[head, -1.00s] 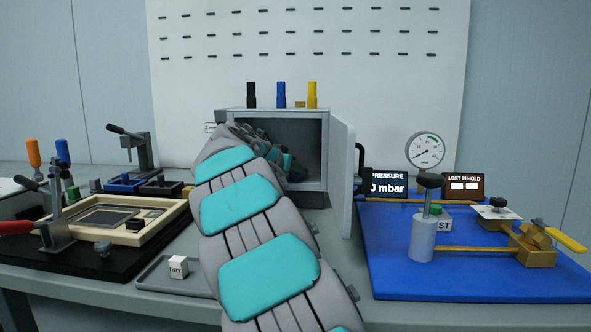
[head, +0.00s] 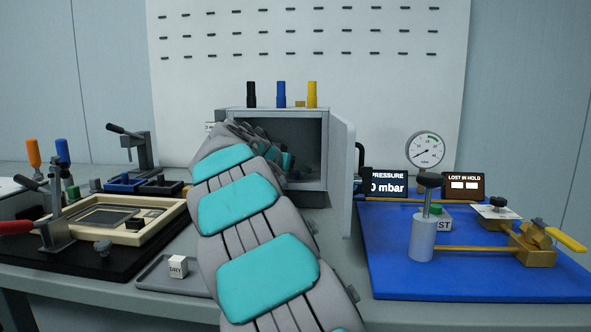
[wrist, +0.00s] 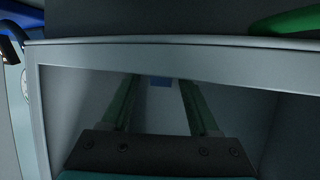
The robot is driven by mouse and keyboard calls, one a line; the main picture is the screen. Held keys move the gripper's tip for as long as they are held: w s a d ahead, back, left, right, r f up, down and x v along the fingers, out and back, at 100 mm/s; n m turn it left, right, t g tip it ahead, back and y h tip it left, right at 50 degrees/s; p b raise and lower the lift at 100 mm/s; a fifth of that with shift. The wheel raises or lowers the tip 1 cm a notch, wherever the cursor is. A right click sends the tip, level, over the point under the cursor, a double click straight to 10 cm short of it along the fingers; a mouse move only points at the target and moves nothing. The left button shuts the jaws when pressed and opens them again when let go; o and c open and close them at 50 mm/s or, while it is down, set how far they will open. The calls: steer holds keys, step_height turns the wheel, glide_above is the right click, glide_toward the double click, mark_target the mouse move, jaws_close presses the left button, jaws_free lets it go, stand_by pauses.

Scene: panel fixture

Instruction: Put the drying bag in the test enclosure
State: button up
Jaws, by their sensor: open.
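The test enclosure (head: 320,150) is a grey box at the back centre in the head view, its door (head: 342,180) swung open to the right. A small white block marked DRY (head: 178,266), which looks like the drying bag, sits on a grey tray at the front left. My arm reaches across to the enclosure's opening, and its end is partly hidden there. In the wrist view my gripper (wrist: 160,92) is open, its two fingers apart inside the frame of the enclosure's opening (wrist: 180,55). A small blue patch (wrist: 161,82) shows beyond the fingertips; I cannot tell what it is.
The grey tray (head: 150,283) lies left of my arm. A beige frame fixture (head: 150,233) with clamps stands further left. A blue board (head: 390,275) with a gauge (head: 424,150) and valve parts is on the right. Black, blue and yellow pieces (head: 281,95) stand on the enclosure.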

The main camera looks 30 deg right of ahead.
steer(key=v, duration=1.1)
steer(key=shift+s+a+b, duration=0.2)
steer(key=shift+a+b, duration=0.05)
steer(key=shift+b, duration=0.2)
